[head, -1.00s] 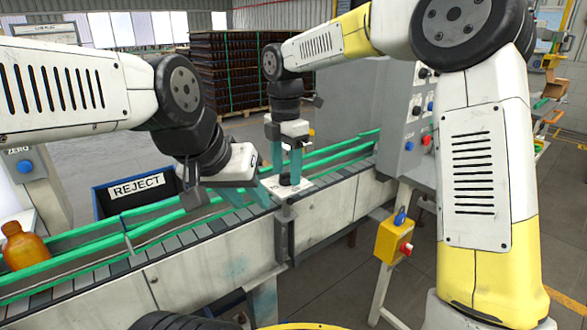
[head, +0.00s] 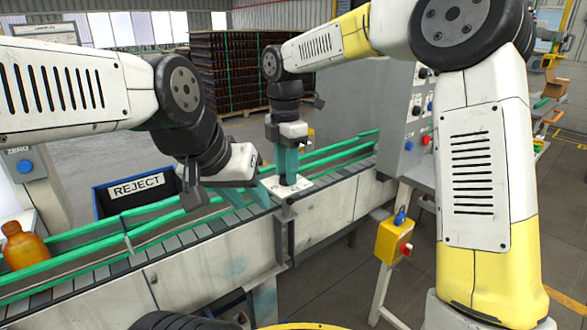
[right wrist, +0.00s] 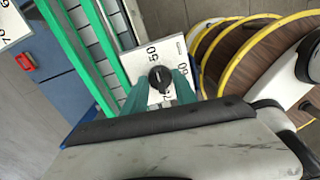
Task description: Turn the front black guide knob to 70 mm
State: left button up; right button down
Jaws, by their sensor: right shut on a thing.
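The black guide knob (right wrist: 160,77) sits on a white dial plate (right wrist: 172,48) in the right wrist view, with 50 and 60 readable and a partly covered 70 near my fingers. I cannot tell which mark the knob points at. My right gripper (right wrist: 160,92) has a teal finger on each side of the knob and is shut on it. In the head view my right gripper (head: 287,178) points down onto the plate (head: 304,185) beside the conveyor, and its fingers hide the knob. My left gripper (head: 250,196) is open and empty, left of the plate above the belt's near edge.
The conveyor (head: 190,230) has green guide rails. An amber bottle (head: 25,246) stands on it at the left. A blue REJECT bin (head: 130,198) is behind it. A second numbered plate (right wrist: 12,24) shows at the top left of the right wrist view. A yellow switch box (head: 392,240) stands right.

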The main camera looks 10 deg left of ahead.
jog(key=m, duration=0.8)
jog(key=shift+m, duration=0.3)
jog(key=m, duration=0.4)
jog(key=shift+m, duration=0.3)
jog(key=m, duration=0.4)
jog(key=shift+m, duration=0.3)
jog(key=m, duration=1.3)
jog(key=shift+m, duration=2)
